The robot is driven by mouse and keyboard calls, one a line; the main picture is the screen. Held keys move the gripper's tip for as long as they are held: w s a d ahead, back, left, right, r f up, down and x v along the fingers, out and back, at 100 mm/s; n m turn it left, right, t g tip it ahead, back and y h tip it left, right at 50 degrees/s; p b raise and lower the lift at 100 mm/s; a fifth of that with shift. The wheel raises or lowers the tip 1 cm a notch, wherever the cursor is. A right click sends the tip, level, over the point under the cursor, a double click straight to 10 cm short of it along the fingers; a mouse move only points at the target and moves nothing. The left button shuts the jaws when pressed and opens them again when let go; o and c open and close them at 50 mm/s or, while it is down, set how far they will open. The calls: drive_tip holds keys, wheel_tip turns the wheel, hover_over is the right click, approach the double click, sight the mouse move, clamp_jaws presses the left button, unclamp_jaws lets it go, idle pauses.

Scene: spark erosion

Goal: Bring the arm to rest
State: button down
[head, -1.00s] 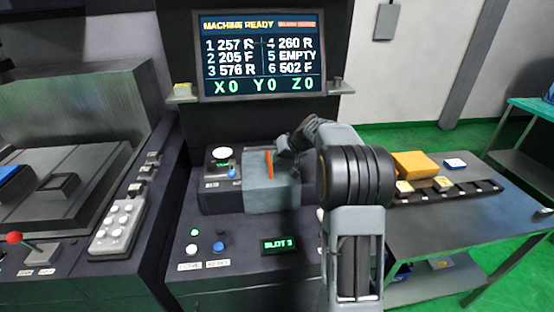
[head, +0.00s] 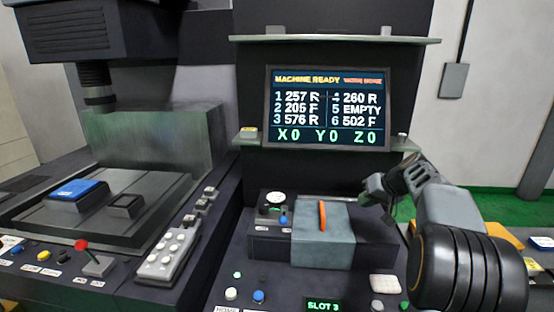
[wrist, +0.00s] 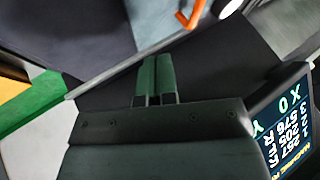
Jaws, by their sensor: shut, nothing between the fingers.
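My gripper (head: 376,196) is in the head view, to the right of the grey block with the orange handle (head: 322,216), at about the height of the block's top. In the wrist view my gripper (wrist: 155,72) has its two green-tipped fingers together with nothing between them. The orange handle (wrist: 190,12) shows at the top of the wrist view, apart from the fingers. My arm bends at the right of the head view, clear of the screen.
The screen (head: 328,108) reads MACHINE READY and stands behind the console. A small display (head: 323,306) reads SLOT 3. The machine tank with a blue block (head: 77,190) is at left. A yellow block (head: 492,236) shows partly behind my arm at right.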

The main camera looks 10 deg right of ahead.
drive_tip(key=s+f, duration=0.1)
drive_tip(key=s+f+m+g, duration=0.1)
drive_tip(key=f, duration=0.1)
drive_tip(key=s+f+m+h, duration=0.1)
drive_tip(key=f, duration=0.1)
drive_tip(key=shift+s+d+f+g, duration=0.1)
drive_tip(key=shift+s+f+g, duration=0.1)
drive_tip(key=shift+f+g, duration=0.1)
drive_tip(key=s+a+f+n+h, duration=0.1)
drive_tip(key=s+a+n+h, duration=0.1)
drive_tip(key=s+a, duration=0.6)
drive_tip(key=s+a+f+n+g+h+p, duration=0.1)
drive_tip(key=s+a, duration=0.8)
drive_tip(key=s, duration=0.4)
drive_tip(key=shift+s+a+n+h, duration=0.2)
drive_tip(key=shift+s+n+h, duration=0.15)
drive_tip(key=shift+n+h, duration=0.05)
drive_tip(key=shift+f, duration=0.1)
